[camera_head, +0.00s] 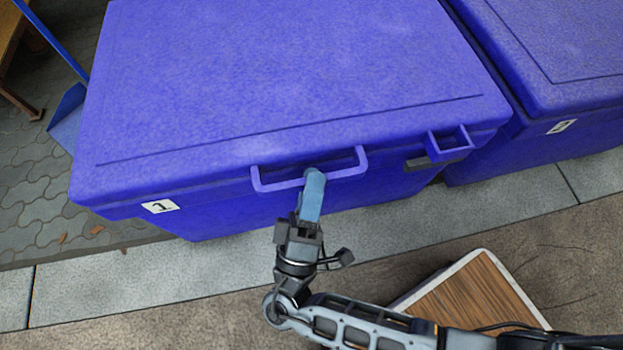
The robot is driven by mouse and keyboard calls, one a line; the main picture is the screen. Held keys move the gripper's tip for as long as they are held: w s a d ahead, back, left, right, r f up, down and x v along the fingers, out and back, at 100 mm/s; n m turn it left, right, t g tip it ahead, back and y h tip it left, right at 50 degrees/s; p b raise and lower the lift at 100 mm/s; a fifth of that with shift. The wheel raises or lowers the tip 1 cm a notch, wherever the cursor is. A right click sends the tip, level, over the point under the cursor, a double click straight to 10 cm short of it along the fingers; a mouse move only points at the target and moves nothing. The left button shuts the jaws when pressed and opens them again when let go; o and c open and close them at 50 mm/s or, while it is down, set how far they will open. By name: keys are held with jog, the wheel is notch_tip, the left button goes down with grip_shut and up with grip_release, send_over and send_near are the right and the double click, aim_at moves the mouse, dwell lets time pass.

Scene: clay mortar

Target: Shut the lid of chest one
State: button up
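Chest one (215,222) is a large blue chest with a white label bearing a 1 on its front left. Its lid (290,75) lies over the body, down or nearly down; I cannot tell whether it is fully seated. A blue loop handle (262,183) sticks out from the lid's front edge. My gripper (314,177) is at the middle of this handle, its grey-blue fingers overlapping the bar. The fingers look like one piece from here, so their gap and any grip on the bar are hidden.
A second blue chest (535,50) stands close on the right. A blue latch piece (447,140) juts from chest one's front right. A wooden board with a pale rim (470,295) lies at the lower right. A blue dustpan (68,118) stands at the left. Paving in front is mostly clear.

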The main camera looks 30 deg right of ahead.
jog(key=shift+s+a+f, duration=0.15)
jog(key=shift+a, duration=0.05)
jog(key=v, duration=0.7)
jog(key=shift+s+f, duration=0.1)
dwell(0.4)
